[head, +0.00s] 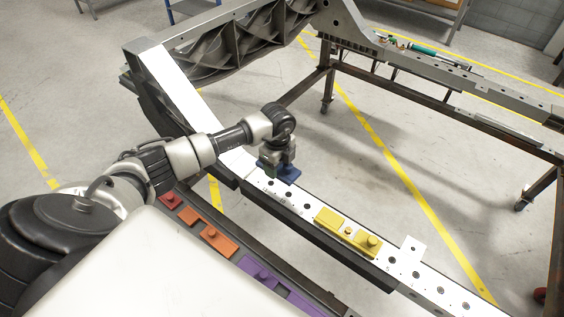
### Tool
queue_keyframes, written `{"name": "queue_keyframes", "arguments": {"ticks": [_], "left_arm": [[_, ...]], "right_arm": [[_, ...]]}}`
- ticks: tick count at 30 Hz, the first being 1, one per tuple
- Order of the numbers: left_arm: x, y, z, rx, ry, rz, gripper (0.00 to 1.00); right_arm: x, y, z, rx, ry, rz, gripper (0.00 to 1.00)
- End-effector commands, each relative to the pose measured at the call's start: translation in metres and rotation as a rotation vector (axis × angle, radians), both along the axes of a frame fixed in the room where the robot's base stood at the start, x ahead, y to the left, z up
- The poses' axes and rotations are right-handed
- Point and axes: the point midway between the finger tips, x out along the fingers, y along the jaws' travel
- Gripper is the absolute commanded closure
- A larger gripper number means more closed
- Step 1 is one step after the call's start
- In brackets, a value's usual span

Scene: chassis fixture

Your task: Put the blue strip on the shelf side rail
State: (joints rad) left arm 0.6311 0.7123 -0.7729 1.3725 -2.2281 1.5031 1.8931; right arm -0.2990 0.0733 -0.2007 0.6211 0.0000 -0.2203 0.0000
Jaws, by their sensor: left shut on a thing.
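My left gripper (279,160) reaches in from the left and points down over the white perforated rail (292,202). It is shut on the blue strip (290,174), which is partly hidden under the gripper. The blue strip is at the rail's upper stretch; I cannot tell whether it touches the rail. A nearer, lower dark rail (222,260) runs alongside and carries a red strip (170,200), orange strips (214,240) and purple strips (262,275). I cannot tell for sure which rail is the shelf side rail. My right gripper is not in view.
A yellow strip (335,222) with knobs lies on the white rail, right of the blue strip. A small white tab (413,246) sticks up further right. The chassis frame (345,80) rises behind; a green-handled tool (424,49) lies on its far rail.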

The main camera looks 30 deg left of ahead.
Motion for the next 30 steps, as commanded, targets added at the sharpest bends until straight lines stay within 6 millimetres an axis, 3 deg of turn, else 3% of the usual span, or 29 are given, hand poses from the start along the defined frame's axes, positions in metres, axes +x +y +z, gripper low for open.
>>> {"name": "queue_keyframes", "arguments": {"ticks": [11,24,30], "left_arm": [[0.000,0.000,-0.027,0.000,0.001,0.000,0.79],[0.000,0.000,-0.063,0.000,0.000,0.000,0.79],[0.000,0.000,-0.069,0.000,0.000,0.000,0.79]], "right_arm": [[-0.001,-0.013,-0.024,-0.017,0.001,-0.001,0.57],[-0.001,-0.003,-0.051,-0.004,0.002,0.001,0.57],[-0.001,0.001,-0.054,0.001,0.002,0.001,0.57]]}}
